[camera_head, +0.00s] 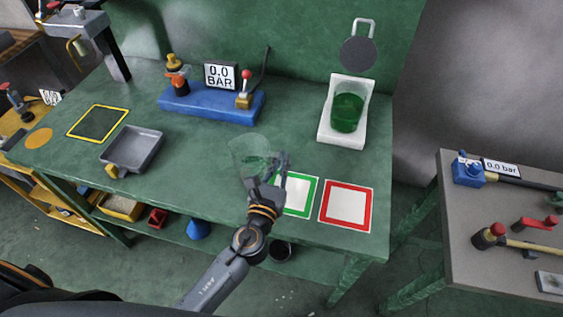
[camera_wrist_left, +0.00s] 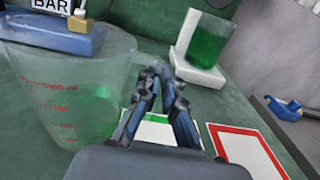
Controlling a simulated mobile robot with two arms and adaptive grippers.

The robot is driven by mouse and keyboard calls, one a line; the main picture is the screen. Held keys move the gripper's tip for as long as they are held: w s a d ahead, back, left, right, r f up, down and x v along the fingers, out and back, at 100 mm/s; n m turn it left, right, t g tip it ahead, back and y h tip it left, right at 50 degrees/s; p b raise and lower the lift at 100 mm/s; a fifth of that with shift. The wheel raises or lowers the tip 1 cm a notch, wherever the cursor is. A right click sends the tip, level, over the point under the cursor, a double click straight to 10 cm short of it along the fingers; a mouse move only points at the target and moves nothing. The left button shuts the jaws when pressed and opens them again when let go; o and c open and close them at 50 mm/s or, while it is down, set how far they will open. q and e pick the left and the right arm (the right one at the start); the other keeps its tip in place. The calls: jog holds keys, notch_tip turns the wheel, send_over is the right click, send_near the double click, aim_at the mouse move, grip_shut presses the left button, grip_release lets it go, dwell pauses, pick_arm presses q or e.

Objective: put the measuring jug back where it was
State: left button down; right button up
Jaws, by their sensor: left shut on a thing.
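The measuring jug (camera_head: 250,155) is clear, with red graduation marks that show in the left wrist view (camera_wrist_left: 62,100). My left gripper (camera_head: 280,163) is shut on the jug at its right side, where the handle would be; the fingers hide the exact grip. In the left wrist view the left gripper's fingers (camera_wrist_left: 158,75) are close together beside the jug. The jug is near the bench's middle, left of the green-framed square (camera_head: 298,194). A green patch shows low in it; I cannot tell whether it is liquid. I cannot tell whether its base touches the bench. My right gripper is out of view.
A red-framed square (camera_head: 346,206) lies right of the green one. A beaker of green liquid (camera_head: 347,112) stands on a white stand (camera_head: 327,131). Behind are a blue gauge rig (camera_head: 205,105) and display. A grey tray (camera_head: 148,148) and yellow-framed square (camera_head: 97,123) lie left.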

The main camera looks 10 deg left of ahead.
pick_arm(q)
jog(key=shift+f, duration=0.2)
jog(key=c, duration=1.5)
grip_release()
jog(key=shift+r, duration=0.1)
jog(key=shift+r, duration=0.2)
jog(key=s+b, duration=0.1)
jog(key=s, duration=0.2)
jog(key=s+b, duration=0.1)
jog(key=s, duration=0.3)
jog(key=s+b, duration=0.1)
jog(key=s, duration=0.2)
jog(key=shift+s+a+f, duration=0.25)
jog(key=shift+s+a, duration=0.1)
jog(key=shift+s, duration=0.05)
jog(key=shift+s+r, duration=0.2)
jog(key=shift+s, duration=0.45)
